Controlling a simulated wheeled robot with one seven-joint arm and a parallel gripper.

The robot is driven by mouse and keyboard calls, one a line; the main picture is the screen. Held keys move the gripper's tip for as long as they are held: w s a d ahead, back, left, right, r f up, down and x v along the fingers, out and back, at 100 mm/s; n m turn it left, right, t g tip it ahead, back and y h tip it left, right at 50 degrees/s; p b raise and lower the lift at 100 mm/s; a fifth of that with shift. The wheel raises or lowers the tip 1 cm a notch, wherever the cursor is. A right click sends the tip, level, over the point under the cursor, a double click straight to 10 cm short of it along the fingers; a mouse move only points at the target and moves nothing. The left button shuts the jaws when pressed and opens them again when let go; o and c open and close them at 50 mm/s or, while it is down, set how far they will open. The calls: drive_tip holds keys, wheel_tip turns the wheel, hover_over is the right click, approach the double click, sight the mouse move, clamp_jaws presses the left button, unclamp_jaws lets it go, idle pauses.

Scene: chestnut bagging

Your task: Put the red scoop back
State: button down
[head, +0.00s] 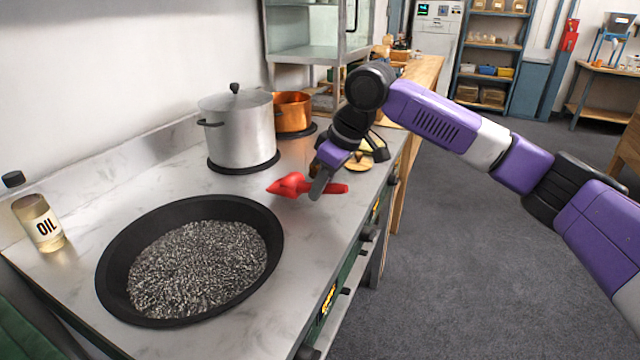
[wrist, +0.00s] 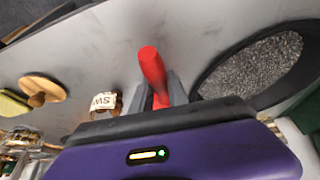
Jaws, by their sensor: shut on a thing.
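The red scoop (head: 291,185) is in my gripper (head: 322,180), above the marble counter between the black pan and the counter's front right part. Its pointed head faces left in the head view and its handle sticks out to the right of the fingers. In the wrist view the red handle (wrist: 153,68) stands up between the grey fingers (wrist: 163,90). My gripper is shut on the scoop. The head of the scoop is hidden in the wrist view. I cannot tell exactly how high it is above the counter.
A black pan (head: 112,262) of dark grains stands front left, with an oil bottle (head: 40,224) beside it. A steel pot (head: 238,128) and a copper pot (head: 293,112) stand behind. A wooden lidded item (wrist: 42,88) and a labelled jar (wrist: 104,104) show in the wrist view.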

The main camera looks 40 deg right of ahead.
drive_tip(key=shift+f, duration=0.45)
drive_tip(key=shift+f, duration=0.5)
drive_tip(key=c, duration=1.2)
unclamp_jaws()
drive_tip(key=shift+p+v, duration=0.55)
drive_tip(key=shift+v, duration=3.35)
